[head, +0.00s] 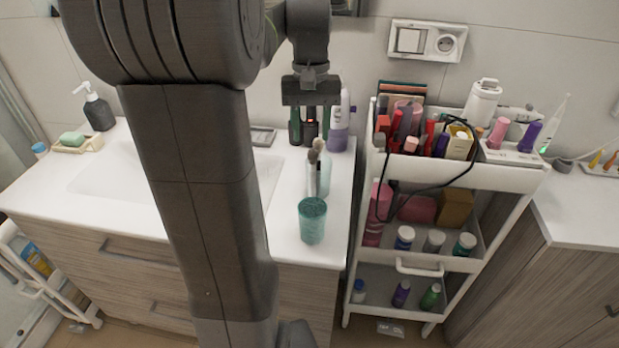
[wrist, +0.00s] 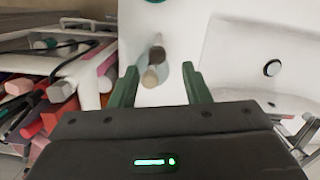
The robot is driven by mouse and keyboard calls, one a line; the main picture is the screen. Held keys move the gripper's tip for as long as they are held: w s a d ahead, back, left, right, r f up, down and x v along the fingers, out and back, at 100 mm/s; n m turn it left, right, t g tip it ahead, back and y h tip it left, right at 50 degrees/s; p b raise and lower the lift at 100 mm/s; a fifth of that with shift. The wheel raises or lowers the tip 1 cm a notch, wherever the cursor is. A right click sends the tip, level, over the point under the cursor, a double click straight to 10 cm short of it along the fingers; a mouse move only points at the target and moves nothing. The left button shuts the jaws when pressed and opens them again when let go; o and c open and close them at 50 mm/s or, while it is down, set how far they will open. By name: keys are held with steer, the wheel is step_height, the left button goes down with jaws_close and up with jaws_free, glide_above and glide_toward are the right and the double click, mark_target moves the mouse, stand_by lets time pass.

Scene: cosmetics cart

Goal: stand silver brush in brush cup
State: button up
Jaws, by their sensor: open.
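Brushes with beige bristle heads stand upright near the counter's right edge; the silver-handled brush (head: 311,178) is at the left of the group. A pale bluish cup (head: 325,182) is beside or around them; I cannot tell which. A teal tumbler (head: 312,222) stands just in front, and I see nothing sticking out of it. My gripper (head: 310,130) is open and empty, above and behind the brushes in the head view.
A white cart (head: 455,176) packed with cosmetics stands right of the counter. A purple-and-white bottle (head: 338,130) stands at the back of the counter. The sink (head: 110,172) lies to the left. A soap dispenser (head: 97,108) and a soap dish (head: 80,144) stand at the far left.

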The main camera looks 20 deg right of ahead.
mark_target(313, 167)
steer(key=f, duration=0.3)
steer(key=shift+s+a+f, duration=0.1)
steer(key=shift+s+f, duration=0.1)
steer(key=shift+f, duration=0.05)
steer(key=shift+s+f, duration=0.25)
steer(key=shift+f, duration=1.1)
steer(key=shift+s+f, duration=0.2)
steer(key=shift+f, duration=1.15)
steer(key=shift+c, duration=0.4)
jaws_close()
